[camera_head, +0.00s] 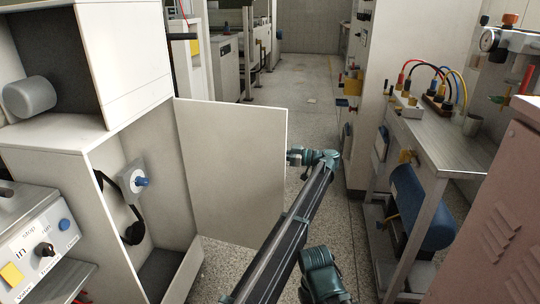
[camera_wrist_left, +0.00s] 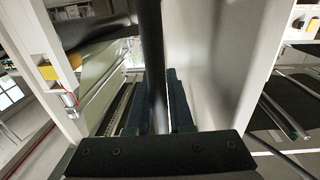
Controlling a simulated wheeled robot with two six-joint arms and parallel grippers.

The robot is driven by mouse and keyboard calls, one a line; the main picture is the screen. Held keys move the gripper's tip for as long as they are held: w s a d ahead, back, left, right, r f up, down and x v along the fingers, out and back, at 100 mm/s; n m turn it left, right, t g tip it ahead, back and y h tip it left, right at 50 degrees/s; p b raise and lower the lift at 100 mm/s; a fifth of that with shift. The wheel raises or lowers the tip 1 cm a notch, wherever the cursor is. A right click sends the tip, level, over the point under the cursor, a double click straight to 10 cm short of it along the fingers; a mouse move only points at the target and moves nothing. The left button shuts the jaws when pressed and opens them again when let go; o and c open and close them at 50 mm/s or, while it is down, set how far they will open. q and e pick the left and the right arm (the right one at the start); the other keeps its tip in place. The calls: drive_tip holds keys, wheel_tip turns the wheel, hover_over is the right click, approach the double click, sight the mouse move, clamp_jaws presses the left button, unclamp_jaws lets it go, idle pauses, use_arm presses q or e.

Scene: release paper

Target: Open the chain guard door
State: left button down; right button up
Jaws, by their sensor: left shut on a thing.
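The chain guard door (camera_head: 232,160) is a pale flat panel standing swung out from the right side of the white cabinet (camera_head: 130,82), so its inside is exposed. A black curved part (camera_head: 131,205) and a blue knob (camera_head: 141,181) show inside. My left arm reaches up past the door's outer edge and its wrist goes behind the door, which hides my left gripper in the head view. In the left wrist view my left gripper (camera_wrist_left: 156,80) is shut on a dark handle bar (camera_wrist_left: 152,45) beside a pale panel (camera_wrist_left: 205,60).
A control box (camera_head: 38,245) stands at the lower left. On the right are a metal bench (camera_head: 445,150) with cables, a blue tank (camera_head: 420,208) below it and a pink locker (camera_head: 495,215). The floor aisle (camera_head: 300,90) beyond is clear.

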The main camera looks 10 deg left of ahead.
use_arm(q)
drive_tip(key=shift+w+a, duration=0.15)
drive_tip(key=shift+w, duration=0.05)
drive_tip(key=c, duration=1.1)
unclamp_jaws()
drive_tip(key=shift+s, duration=0.1)
